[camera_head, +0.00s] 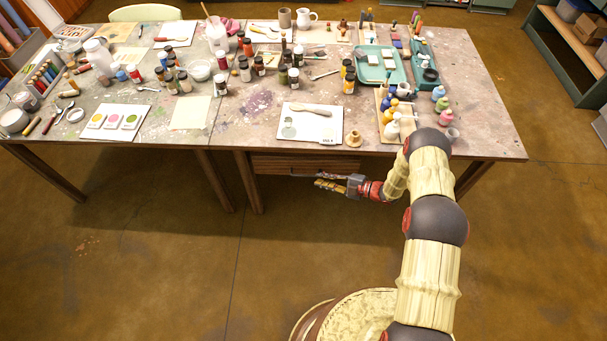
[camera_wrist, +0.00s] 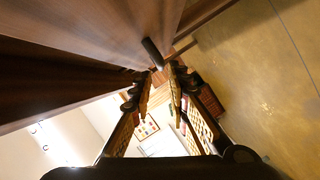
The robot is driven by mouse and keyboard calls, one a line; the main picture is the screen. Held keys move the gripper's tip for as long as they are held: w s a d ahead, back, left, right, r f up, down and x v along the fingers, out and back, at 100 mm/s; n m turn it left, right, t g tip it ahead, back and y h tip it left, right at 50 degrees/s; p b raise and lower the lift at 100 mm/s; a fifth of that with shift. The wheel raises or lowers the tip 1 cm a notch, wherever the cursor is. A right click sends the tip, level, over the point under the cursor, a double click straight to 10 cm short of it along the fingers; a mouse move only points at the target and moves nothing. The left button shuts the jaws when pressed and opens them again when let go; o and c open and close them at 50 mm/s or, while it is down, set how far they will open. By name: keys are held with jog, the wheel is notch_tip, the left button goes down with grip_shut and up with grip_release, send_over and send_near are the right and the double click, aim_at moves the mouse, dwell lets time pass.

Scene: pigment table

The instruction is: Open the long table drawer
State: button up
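The long table drawer (camera_head: 290,163) shows as a brown wooden front under the table's near edge, and it looks shut. My gripper (camera_head: 326,184) is just in front of and below it, pointing left. In the wrist view the wooden drawer front (camera_wrist: 110,28) fills the upper left, with a dark bar handle (camera_wrist: 151,50) standing out from it. My gripper's fingertips (camera_wrist: 161,76) are apart, with the handle's end close to the gap between them. I cannot tell whether they touch it. The handle is not clear in the head view.
The paint-stained table (camera_head: 255,105) carries jars, bottles, palettes and teal trays (camera_head: 378,64). A table leg (camera_head: 248,183) stands left of my gripper. The brown floor (camera_head: 150,250) in front is clear. A green shelf (camera_head: 560,60) stands at the right.

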aim_at(305, 176)
jog(key=shift+m, duration=0.3)
jog(key=shift+b+x, duration=0.75)
jog(key=shift+x, duration=3.15)
jog(key=shift+c, duration=0.9)
grip_shut()
jog(key=shift+f, duration=0.1)
